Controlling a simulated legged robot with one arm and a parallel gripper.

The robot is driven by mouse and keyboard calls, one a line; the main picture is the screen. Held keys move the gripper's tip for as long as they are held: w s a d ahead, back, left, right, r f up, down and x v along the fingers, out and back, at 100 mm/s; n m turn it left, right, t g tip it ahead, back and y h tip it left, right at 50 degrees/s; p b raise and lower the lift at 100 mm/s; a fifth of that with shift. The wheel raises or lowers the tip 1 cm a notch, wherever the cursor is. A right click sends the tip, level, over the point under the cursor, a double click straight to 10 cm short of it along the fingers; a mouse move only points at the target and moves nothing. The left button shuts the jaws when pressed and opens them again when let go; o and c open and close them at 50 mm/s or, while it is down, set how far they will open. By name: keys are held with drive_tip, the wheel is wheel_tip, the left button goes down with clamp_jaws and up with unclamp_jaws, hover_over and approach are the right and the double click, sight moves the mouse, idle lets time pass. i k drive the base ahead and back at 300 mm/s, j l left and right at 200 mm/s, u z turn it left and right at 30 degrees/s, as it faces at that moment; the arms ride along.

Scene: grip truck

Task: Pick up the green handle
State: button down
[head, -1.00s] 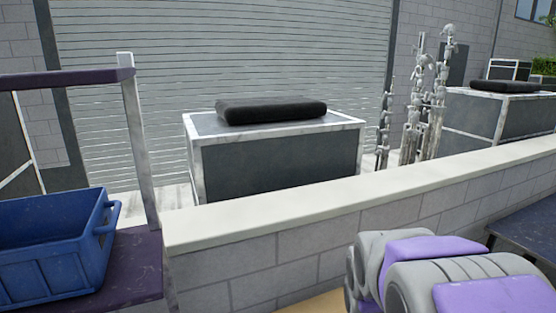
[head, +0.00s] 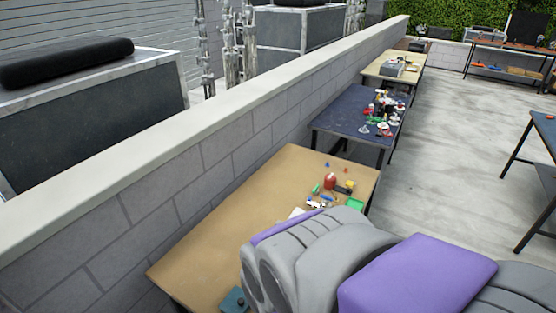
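On the near tan table (head: 235,215) sits a cluster of small items toward its far right end. A small green piece (head: 316,189) lies there, and a larger green item (head: 355,205) is partly hidden behind my arm. I cannot tell whether either is the green handle. A red item (head: 330,181), a yellow item (head: 349,185) and small blue pieces are close by. My grey and purple arm fills the lower right and covers part of the table. My gripper is not in view.
A low block wall (head: 190,160) runs along the tables' left side. A dark blue table (head: 338,122) with several small items stands beyond, then another tan table (head: 385,65). Dark tables stand at the right (head: 543,148) and far back. The concrete floor (head: 450,150) between is clear.

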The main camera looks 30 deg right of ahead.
sight(314, 192)
drive_tip(key=z, duration=1.2)
